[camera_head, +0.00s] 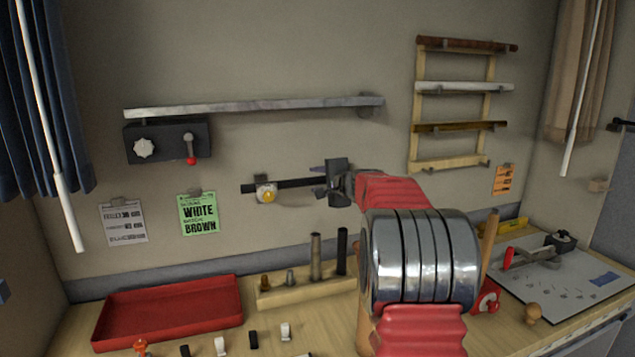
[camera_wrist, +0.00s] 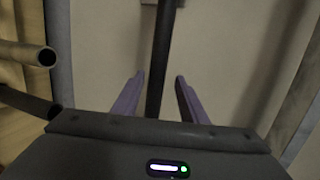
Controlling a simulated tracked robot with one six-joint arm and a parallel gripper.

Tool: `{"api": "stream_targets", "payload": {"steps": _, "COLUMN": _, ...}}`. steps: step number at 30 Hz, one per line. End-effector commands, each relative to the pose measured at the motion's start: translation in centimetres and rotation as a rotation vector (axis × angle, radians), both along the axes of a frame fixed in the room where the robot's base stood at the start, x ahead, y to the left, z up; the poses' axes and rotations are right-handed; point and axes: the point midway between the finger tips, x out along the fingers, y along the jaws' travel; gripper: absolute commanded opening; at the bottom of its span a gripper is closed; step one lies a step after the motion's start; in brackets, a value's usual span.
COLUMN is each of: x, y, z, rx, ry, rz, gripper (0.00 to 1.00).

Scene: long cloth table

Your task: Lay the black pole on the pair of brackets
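The black pole (camera_head: 292,184) lies nearly level along the back wall. Its left part is at a small wall bracket (camera_head: 260,179); its right end is hidden behind my gripper, and so is any second bracket there. My gripper (camera_head: 326,182) is at the pole's right part. In the wrist view the pole (camera_wrist: 164,55) runs between the two purple fingers (camera_wrist: 160,77), with a narrow gap showing on each side, so the fingers look open around it. A bracket (camera_wrist: 152,2) shows at the top edge there. I cannot tell how firmly the pole rests.
A yellow knob (camera_head: 268,195) sits just below the left bracket. Upright tubes (camera_head: 316,258) stand in a wooden block below my gripper. A long grey rail (camera_head: 250,106) runs above. A ladder-like rack (camera_head: 419,100) holds several bars at right. A red tray (camera_head: 165,312) lies at left.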

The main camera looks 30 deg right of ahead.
Motion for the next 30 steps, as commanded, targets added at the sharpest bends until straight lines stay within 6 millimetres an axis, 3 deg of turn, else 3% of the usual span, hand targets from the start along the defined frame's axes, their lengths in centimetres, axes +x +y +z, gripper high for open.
{"api": "stream_targets", "payload": {"steps": 14, "x": -0.7, "y": 0.0, "z": 0.1, "rx": 0.001, "ry": 0.002, "rz": 0.000, "gripper": 0.43}}
{"api": "stream_targets", "payload": {"steps": 30, "x": -7.2, "y": 0.7, "z": 1.8, "rx": 0.000, "ry": 0.001, "rz": -0.002, "gripper": 0.43}}
